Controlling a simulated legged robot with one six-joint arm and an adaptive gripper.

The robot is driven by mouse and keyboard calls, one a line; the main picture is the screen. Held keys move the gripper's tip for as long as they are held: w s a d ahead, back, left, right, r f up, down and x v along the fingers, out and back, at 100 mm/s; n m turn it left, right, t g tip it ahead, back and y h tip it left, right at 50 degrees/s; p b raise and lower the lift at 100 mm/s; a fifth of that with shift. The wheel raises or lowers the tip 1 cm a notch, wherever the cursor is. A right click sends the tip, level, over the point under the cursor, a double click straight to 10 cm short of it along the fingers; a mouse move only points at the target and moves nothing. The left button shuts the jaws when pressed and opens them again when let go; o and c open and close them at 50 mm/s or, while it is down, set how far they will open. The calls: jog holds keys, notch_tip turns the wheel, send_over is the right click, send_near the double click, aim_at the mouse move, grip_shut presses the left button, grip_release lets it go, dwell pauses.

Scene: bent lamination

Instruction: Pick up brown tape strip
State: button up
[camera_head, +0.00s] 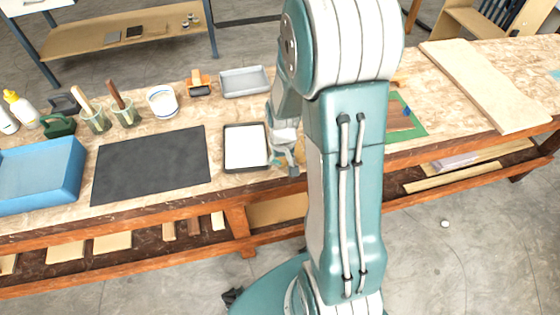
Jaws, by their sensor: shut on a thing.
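My gripper (287,161) is partly hidden by my own arm, which stands across the middle of the view. It hangs low over the front part of the workbench, just right of a black-rimmed tray with a white sheet. Its fingers are shut on a thin thing, which I take for the brown tape strip (294,171); only a small brown bit shows at the fingertips. The strip's length and tilt are too small to tell.
On the workbench (145,222) are a black mat (152,165), blue bin (40,176), white-lined tray (245,147), grey tray (245,82), orange dispenser (199,84), white-and-blue bowl (162,102) and brush jars (96,121). A green mat (417,128) and long board (485,85) lie right of my arm.

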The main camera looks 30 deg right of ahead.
jog(key=shift+d+r, duration=0.15)
jog(key=shift+r, duration=0.35)
jog(key=shift+c, duration=0.3)
jog(key=shift+s+d+r, duration=0.1)
jog(key=shift+r, duration=0.5)
jog(key=shift+s+d+r, duration=0.1)
jog(key=shift+r, duration=0.45)
grip_shut()
jog(key=s+d+r, duration=0.3)
jog(key=s+r, duration=0.6)
jog(key=s, duration=0.4)
jog(key=shift+r, duration=0.2)
jog(key=shift+s+d, duration=0.1)
jog(key=o, duration=0.7)
grip_release()
jog(key=shift+o, duration=0.2)
